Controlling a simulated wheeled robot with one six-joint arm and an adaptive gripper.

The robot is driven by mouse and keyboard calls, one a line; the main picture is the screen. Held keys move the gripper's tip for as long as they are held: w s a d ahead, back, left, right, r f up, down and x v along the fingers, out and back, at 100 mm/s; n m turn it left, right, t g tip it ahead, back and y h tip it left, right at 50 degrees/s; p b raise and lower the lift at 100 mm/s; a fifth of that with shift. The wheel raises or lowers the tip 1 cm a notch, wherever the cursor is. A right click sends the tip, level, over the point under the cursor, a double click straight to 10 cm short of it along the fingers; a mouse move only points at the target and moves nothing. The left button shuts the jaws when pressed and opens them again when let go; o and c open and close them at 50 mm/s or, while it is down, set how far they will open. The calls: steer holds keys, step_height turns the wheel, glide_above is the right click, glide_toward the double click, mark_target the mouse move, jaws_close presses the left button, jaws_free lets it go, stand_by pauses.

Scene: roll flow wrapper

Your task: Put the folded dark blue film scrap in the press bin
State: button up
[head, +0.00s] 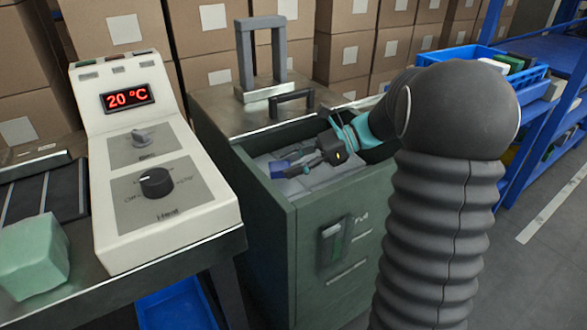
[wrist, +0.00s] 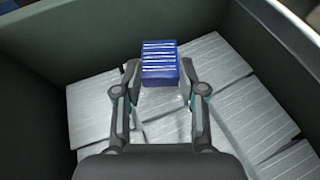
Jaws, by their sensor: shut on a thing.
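The folded dark blue film scrap (wrist: 160,63) shows in the wrist view as a small blue block with pale stripes. My gripper (wrist: 160,82) is shut on it, one finger at each side. In the head view my gripper (head: 302,162) reaches into the open top of the green press bin (head: 338,262), and the scrap (head: 279,168) shows small and blue at its tips. Silvery folded packs (wrist: 215,60) cover the inside of the bin below the scrap. I cannot tell whether the scrap touches them.
A control panel (head: 150,150) reading 20 °C stands to the left of the bin. A pale green block (head: 33,255) lies on the conveyor at far left. A grey handle frame (head: 246,60) rises behind the bin. A blue crate (head: 480,60) is at right.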

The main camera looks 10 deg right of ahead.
steer(key=shift+f, duration=0.6)
steer(key=shift+f, duration=0.1)
steer(key=shift+f, duration=0.3)
steer(key=shift+f, duration=0.2)
steer(key=o, duration=0.7)
steer(key=shift+o, duration=0.2)
